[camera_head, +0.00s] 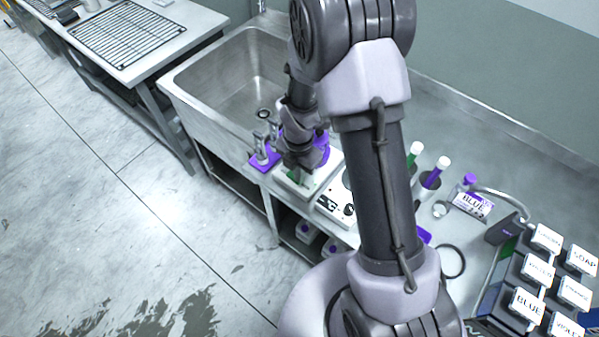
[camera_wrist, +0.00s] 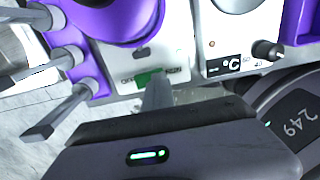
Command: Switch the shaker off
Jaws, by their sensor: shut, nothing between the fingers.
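The shaker (camera_head: 284,183) is a white box at the front of the bench beside the sink, with a purple vessel (camera_wrist: 112,18) on top. In the wrist view its white front panel (camera_wrist: 178,50) carries a green switch (camera_wrist: 147,77) between two small labels that I cannot read surely. My gripper (camera_wrist: 157,84) is shut and empty, its fingertips right at the green switch and covering part of it. I cannot tell whether they touch it. In the head view my wrist hides much of the shaker.
A white hotplate (camera_wrist: 228,50) with a black knob (camera_wrist: 267,50) stands close on the right. A purple rack (camera_wrist: 75,38) with grey-handled tools is close on the left. The sink (camera_head: 225,85) lies behind left.

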